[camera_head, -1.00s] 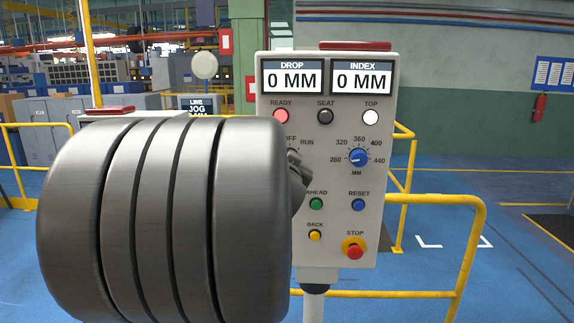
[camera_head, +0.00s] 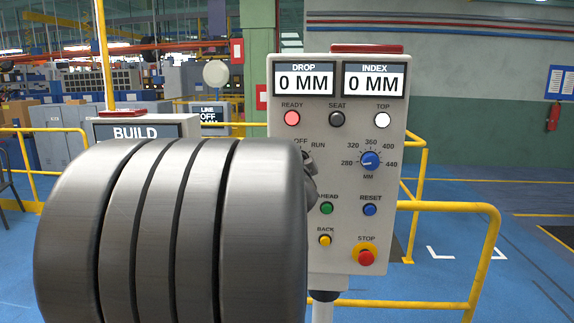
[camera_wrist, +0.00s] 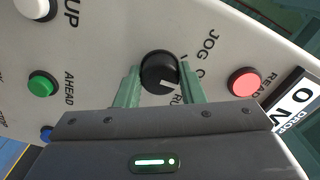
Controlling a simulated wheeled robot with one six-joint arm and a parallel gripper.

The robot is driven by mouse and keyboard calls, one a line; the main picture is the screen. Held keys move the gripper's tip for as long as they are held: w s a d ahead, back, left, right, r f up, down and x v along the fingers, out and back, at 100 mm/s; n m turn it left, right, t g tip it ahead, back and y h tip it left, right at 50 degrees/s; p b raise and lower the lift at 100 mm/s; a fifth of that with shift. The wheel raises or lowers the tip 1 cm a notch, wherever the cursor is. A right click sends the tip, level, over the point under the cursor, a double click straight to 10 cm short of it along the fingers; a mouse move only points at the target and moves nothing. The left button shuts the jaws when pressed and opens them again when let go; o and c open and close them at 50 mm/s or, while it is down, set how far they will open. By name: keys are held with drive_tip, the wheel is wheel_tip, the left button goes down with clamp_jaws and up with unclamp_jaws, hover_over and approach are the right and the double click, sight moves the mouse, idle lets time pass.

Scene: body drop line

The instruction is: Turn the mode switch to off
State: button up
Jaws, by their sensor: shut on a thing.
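The mode switch (camera_wrist: 158,72) is a round black knob with a pale pointer mark on the grey control panel (camera_head: 390,270). In the wrist view my gripper (camera_wrist: 159,76) has its two green fingers closed on either side of the knob. The labels JOG, OFF and RUN sit around it, partly covered by a finger. The pointer mark lies on the knob's lower right side in that view. In the head view my arm hides most of the switch. The line sign (camera_head: 208,115) behind reads LINE OFF.
The panel's DROP and INDEX displays read 0 MM. The red READY button (camera_head: 292,118), green AHEAD button (camera_wrist: 42,84), blue MM dial (camera_head: 370,160) and red STOP button (camera_head: 366,258) are close by. A yellow rail (camera_head: 450,206) runs right of the panel.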

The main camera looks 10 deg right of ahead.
idle(0.4)
drive_tip(key=o, duration=1)
drive_tip(key=shift+s, duration=0.1)
drive_tip(key=p+v, duration=0.4)
drive_tip(key=v, duration=0.9)
drive_tip(key=shift+s+a, duration=0.15)
drive_tip(key=shift+s, duration=0.15)
drive_tip(key=shift+w, duration=0.15)
